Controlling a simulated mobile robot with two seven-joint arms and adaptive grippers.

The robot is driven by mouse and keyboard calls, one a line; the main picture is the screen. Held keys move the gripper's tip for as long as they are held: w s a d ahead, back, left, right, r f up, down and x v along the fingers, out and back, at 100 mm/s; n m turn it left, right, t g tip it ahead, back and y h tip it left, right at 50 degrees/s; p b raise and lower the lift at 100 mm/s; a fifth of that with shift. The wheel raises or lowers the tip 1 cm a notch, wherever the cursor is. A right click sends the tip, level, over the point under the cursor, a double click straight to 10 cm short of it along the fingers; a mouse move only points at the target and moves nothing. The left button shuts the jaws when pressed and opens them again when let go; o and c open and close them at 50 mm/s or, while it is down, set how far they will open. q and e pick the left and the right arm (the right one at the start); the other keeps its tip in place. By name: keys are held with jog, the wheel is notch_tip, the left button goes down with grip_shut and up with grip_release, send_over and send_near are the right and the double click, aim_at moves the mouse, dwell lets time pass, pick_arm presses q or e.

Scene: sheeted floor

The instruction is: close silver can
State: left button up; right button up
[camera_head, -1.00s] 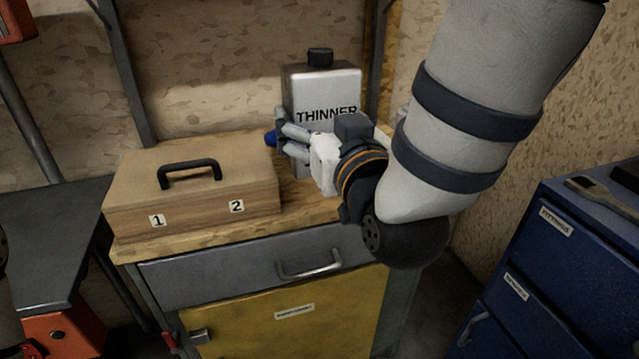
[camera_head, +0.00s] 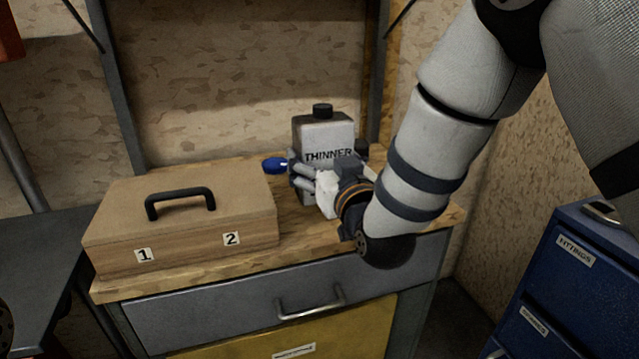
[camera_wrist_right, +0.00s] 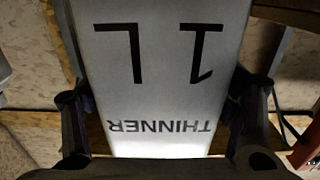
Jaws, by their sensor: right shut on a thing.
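The silver can (camera_head: 321,132), a rectangular metal tin marked THINNER, stands upright on the wooden worktop. A black cap (camera_head: 322,110) sits on its top. My right gripper (camera_head: 300,174) is shut on the can's body, below the cap, and hides its lower part. In the right wrist view the can (camera_wrist_right: 165,70) fills the gap between the two dark fingers (camera_wrist_right: 158,100), with its lettering upside down. The cap is out of that view.
A blue object (camera_head: 274,165) lies on the worktop (camera_head: 300,225) just left of the can. A wooden case (camera_head: 180,222) with a black handle takes up the left side. A grey drawer (camera_head: 230,310) is below. A blue cabinet (camera_head: 570,280) stands at the right.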

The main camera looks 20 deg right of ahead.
jog(key=shift+w+d+f, duration=0.15)
jog(key=shift+w+f, duration=0.45)
pick_arm(q)
jog(key=shift+s+f, duration=0.2)
pick_arm(e)
jog(key=shift+r, duration=0.15)
jog(key=shift+w+f, duration=0.2)
jog(key=shift+f, duration=0.2)
jog(key=f, duration=0.1)
jog(key=f+b, duration=0.1)
jog(key=f, duration=0.1)
jog(key=shift+w+d+f, duration=0.15)
jog(key=shift+w+f, duration=0.05)
jog(key=shift+f, duration=0.05)
pick_arm(q)
jog(key=shift+s+f, duration=0.5)
pick_arm(e)
jog(key=shift+r, duration=0.15)
pick_arm(q)
jog(key=shift+g, duration=0.3)
